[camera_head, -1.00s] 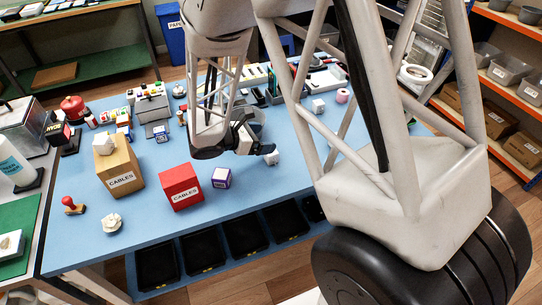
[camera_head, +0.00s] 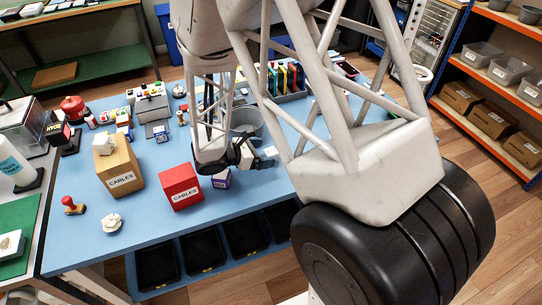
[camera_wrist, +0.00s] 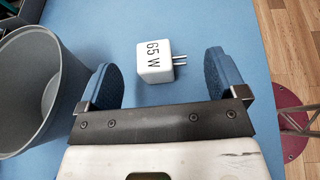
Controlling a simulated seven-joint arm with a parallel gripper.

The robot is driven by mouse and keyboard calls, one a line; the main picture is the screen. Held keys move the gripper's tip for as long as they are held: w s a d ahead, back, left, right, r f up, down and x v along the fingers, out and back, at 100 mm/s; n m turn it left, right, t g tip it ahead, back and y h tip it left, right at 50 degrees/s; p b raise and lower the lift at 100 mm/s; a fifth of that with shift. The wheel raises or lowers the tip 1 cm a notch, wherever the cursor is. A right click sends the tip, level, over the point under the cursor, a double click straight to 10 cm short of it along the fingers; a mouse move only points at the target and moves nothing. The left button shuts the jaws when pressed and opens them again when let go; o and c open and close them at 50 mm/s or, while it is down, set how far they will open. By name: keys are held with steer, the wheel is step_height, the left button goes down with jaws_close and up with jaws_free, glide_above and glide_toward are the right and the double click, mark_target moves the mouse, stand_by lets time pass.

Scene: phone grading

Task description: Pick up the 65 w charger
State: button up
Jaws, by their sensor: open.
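The 65 W charger (camera_wrist: 154,62) is a small white cube marked "65 W", with two metal prongs pointing right in the wrist view. It lies on the blue table (camera_wrist: 200,25). My gripper (camera_wrist: 160,82) is open, one blue-padded finger to the left of the charger and one to the right, both nearer the bottom of the picture. Neither finger touches it. In the head view my gripper (camera_head: 252,160) is low over the table near its front edge; a small white piece beside it (camera_head: 269,151) seems to be the charger.
A grey bin (camera_wrist: 35,80) stands close to the left finger. The table's right edge and wooden floor (camera_wrist: 290,55) lie to the right.

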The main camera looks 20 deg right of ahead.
mark_target(275, 151)
steer(key=shift+x, duration=2.5)
steer(key=c, duration=1)
steer(key=shift+c, duration=0.2)
steer(key=shift+r, duration=0.1)
step_height(275, 151, up, 18)
